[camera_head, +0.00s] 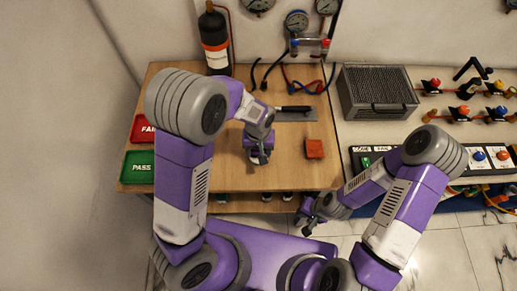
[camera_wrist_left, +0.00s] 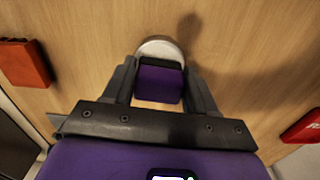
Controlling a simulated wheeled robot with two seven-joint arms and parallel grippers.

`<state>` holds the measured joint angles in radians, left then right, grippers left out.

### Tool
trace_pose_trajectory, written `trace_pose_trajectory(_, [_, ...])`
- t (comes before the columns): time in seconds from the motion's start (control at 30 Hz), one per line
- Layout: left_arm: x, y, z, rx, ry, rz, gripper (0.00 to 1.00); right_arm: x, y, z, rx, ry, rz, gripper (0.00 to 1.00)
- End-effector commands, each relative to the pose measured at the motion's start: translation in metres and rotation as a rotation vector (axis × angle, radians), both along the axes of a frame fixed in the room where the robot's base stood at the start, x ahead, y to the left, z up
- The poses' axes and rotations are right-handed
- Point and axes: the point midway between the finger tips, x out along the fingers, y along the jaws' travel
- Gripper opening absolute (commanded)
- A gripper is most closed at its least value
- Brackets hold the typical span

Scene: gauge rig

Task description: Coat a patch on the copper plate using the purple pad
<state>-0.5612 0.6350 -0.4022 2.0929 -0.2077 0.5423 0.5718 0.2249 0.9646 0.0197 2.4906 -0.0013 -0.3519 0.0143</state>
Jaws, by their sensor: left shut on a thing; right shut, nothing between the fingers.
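My left gripper (camera_head: 258,158) points down over the wooden table, left of an orange-red square block (camera_head: 314,149). In the left wrist view, its fingers are shut on the purple pad (camera_wrist_left: 159,82). A pale round disc (camera_wrist_left: 160,47) shows just beyond the pad; I cannot tell whether they are joined. The orange-red block is also at the left of this view (camera_wrist_left: 22,62), apart from the gripper. It is the only copper-like thing I see, but I cannot tell if it is the copper plate. My right gripper (camera_head: 305,226) is shut and empty, off the table's front edge.
A green PASS tray (camera_head: 138,167) and a red FAIL tray (camera_head: 143,128) lie at the table's left. A black-handled tool (camera_head: 293,108) lies on a grey mat behind the block. A dark bottle (camera_head: 214,40) stands at the back. The table's front right is clear.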

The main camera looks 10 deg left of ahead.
Motion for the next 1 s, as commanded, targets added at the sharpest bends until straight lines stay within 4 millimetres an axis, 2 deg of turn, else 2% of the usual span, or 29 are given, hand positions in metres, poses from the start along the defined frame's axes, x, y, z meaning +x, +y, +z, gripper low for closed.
trace_pose_trajectory(1.0, [0.0002, -0.0001, -0.0043, 0.000, -0.001, 0.000, 0.33, 0.0001, 0.0000, -0.0033, 0.000, 0.000, 0.000, 0.00])
